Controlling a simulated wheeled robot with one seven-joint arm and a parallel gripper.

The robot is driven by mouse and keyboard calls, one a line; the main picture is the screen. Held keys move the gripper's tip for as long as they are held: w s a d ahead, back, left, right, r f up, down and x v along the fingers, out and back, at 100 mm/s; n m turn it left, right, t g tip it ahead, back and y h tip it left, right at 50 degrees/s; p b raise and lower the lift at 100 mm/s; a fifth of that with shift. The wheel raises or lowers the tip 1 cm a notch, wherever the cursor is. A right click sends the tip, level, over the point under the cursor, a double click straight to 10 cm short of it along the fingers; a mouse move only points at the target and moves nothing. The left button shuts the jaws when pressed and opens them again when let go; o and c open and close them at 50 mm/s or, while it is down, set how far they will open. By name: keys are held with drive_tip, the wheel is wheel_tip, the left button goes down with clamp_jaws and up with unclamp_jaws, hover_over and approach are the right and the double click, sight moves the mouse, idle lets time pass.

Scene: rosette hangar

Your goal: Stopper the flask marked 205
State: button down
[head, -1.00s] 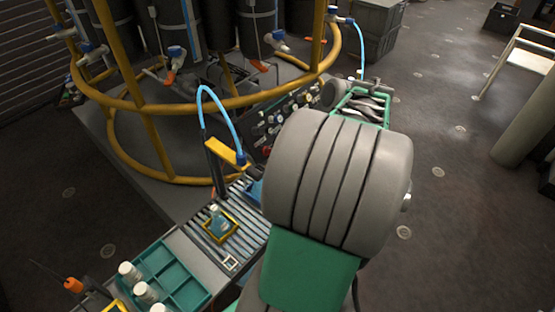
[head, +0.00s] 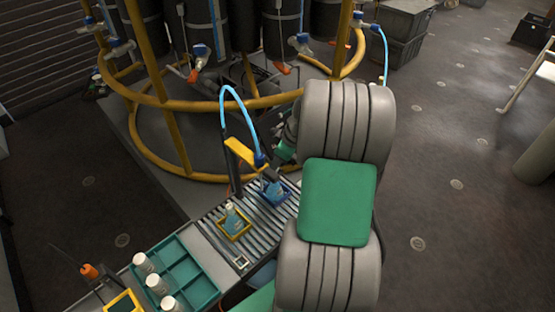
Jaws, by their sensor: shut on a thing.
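A small flask with pale blue contents (head: 232,218) stands in a yellow-rimmed holder (head: 236,236) on the roller conveyor. Another bluish vessel (head: 273,189) sits in a blue holder (head: 285,197) under the yellow-headed dispenser. I cannot read any number on either. My gripper (head: 285,149) shows only in part, behind my arm and just right of the dispenser. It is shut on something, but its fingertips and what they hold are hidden. I cannot tell how far it is from the flasks.
A teal compartment tray (head: 197,282) with several white cylindrical pieces (head: 143,262) along its left side stands at the near end of the conveyor (head: 212,222). The yellow dispenser (head: 246,152) with its blue hose rises beside the rollers. A yellow-railed tank frame (head: 172,135) stands behind.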

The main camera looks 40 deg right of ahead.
drive_tip(key=shift+f, duration=0.15)
drive_tip(key=shift+f, duration=0.25)
drive_tip(key=shift+f, duration=0.1)
idle(0.5)
drive_tip(key=shift+f+b, duration=0.9)
drive_tip(key=shift+b, duration=0.05)
drive_tip(key=shift+f, duration=0.2)
drive_tip(key=shift+f+b, duration=0.35)
drive_tip(key=shift+b, duration=0.15)
